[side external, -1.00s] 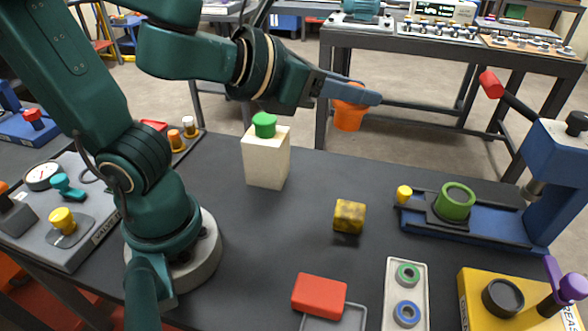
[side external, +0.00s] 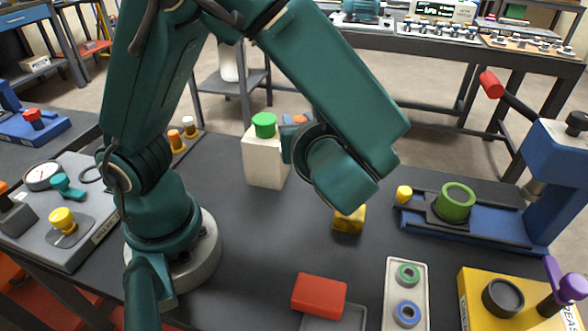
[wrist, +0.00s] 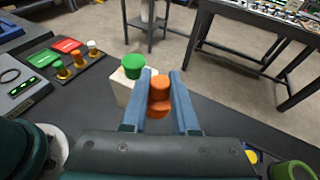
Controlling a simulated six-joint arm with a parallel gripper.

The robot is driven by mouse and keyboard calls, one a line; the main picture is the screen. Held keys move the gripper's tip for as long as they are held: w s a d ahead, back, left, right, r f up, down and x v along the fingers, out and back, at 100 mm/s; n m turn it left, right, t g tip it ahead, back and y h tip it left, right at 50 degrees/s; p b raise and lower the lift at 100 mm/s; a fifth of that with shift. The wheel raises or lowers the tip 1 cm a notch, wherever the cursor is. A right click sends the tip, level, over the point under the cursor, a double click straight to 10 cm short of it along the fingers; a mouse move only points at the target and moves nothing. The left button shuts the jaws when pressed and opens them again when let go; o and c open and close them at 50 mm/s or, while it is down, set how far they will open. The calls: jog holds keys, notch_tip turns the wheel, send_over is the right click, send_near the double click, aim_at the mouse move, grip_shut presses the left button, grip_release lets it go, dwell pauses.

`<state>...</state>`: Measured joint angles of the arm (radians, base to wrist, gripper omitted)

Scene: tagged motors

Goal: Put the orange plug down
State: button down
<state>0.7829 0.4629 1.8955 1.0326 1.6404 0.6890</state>
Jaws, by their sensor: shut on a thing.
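The orange plug (wrist: 159,88) sits between the two blue-grey fingers of my gripper (wrist: 160,76) in the wrist view, and my gripper is shut on it. In the side view only a small orange part of the plug (side external: 300,118) shows, just right of the green plug; my arm hides most of my gripper there. The held plug is above the dark table (side external: 235,225), near the white block. I cannot tell its exact height.
A white block (side external: 265,165) with a green plug (side external: 264,124) on top stands close to my gripper. A yellow cube (side external: 350,218), a red block (side external: 319,295), a blue fixture with a green ring (side external: 455,202) and a ringed plate (side external: 407,290) are nearer the front and right.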

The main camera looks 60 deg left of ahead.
jog(key=f, duration=0.3)
jog(key=shift+s+d+f, duration=0.1)
jog(key=shift+s+d, duration=0.15)
jog(key=shift+s, duration=0.1)
send_over(296, 209)
jog(key=shift+f, duration=5.1)
jog(key=shift+f, duration=0.1)
jog(key=c, duration=0.7)
grip_release()
